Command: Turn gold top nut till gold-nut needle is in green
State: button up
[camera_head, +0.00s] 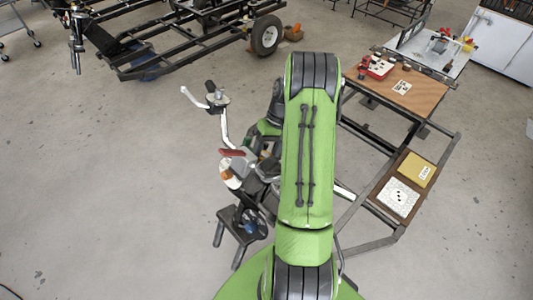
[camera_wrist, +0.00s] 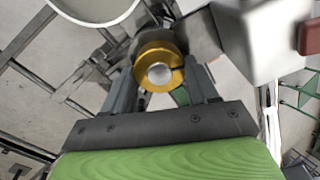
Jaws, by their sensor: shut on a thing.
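The gold top nut (camera_wrist: 172,75) is a gold ring around a bright silver centre, in the upper middle of the wrist view. My gripper (camera_wrist: 158,85) is shut on it, with one dark finger on its left and one on its right. A dark coil shape lies behind the nut. A round, pale dial-like disc (camera_wrist: 92,8) is cut off by the top edge; I cannot tell whether it is a gauge. No needle or green zone can be made out. In the head view my green arm hides the nut and my gripper.
A grey block (camera_wrist: 258,40) with a red end (camera_wrist: 309,37) stands close right of the nut. In the head view, handlebars (camera_head: 222,115) and a small dark stool (camera_head: 241,222) are left of my arm. A workbench (camera_head: 400,92) stands right. The left floor is clear.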

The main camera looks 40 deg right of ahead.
jog(key=shift+n, duration=0.7)
jog(key=shift+b, duration=0.3)
jog(key=o, duration=1.1)
jog(key=shift+c, duration=0.2)
jog(key=p+v, duration=0.3)
jog(key=v, duration=1.3)
jog(key=shift+f, duration=0.1)
